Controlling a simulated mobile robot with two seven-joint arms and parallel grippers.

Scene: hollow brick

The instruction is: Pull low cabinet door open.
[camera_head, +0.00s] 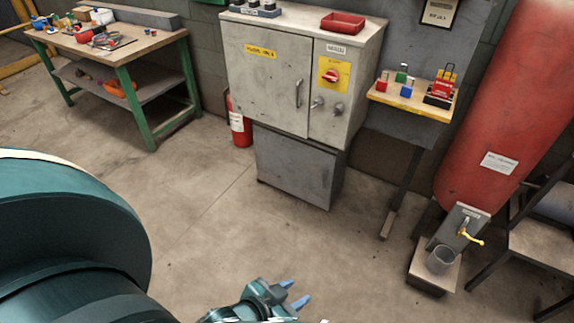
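The low cabinet (290,166) is a grey metal box under a larger light-grey upper cabinet. My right gripper is not in view.
The upper cabinet (266,76) has a handle, knobs and a red switch. A fire extinguisher (240,122) stands close left of the low cabinet. The floor in front is clear.

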